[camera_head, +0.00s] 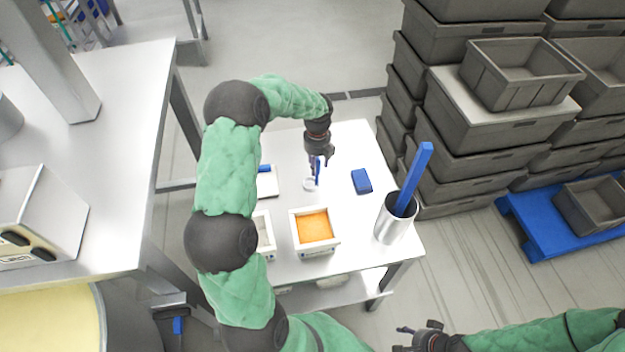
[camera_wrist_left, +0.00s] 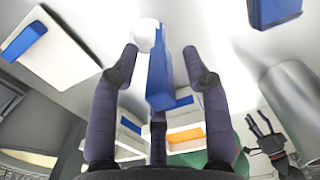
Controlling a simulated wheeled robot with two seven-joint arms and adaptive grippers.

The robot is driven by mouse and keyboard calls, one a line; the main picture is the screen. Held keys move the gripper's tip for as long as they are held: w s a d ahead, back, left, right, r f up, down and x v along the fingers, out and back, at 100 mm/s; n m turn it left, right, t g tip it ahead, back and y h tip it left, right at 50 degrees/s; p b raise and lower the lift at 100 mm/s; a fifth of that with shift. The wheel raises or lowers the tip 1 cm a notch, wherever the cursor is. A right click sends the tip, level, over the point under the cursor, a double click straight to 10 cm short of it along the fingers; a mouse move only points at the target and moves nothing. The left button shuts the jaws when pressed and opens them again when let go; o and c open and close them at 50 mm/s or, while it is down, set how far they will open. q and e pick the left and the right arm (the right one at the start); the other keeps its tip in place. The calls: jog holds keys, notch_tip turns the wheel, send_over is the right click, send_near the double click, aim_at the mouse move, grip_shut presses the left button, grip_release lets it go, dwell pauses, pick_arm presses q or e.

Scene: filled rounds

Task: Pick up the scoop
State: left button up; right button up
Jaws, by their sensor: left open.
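The scoop (camera_head: 309,184) has a small white bowl and a blue handle. It is on the small metal table, just below my left gripper (camera_head: 317,168) in the head view. In the left wrist view the scoop's blue handle (camera_wrist_left: 160,82) rises between the spread fingers of my left gripper (camera_wrist_left: 161,62), with its white bowl beyond. The left gripper is open; gaps show between its fingers and the handle. My right gripper (camera_head: 408,338) is open and empty at the bottom of the head view, away from the table.
A tub of orange filling (camera_head: 314,228), a paler tub (camera_head: 264,233), a white board with a blue part (camera_head: 267,184) and a blue block (camera_head: 361,181) are around the scoop. A steel cup (camera_head: 395,222) holds a tall blue-handled tool. Grey crates (camera_head: 465,120) stand at right.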

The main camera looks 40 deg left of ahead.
aim_at(317, 169)
pick_arm(q)
notch_tip(317, 169, down, 4)
jog(key=shift+r+b, duration=0.2)
jog(key=shift+b, duration=0.15)
grip_shut()
jog(key=shift+r, duration=0.1)
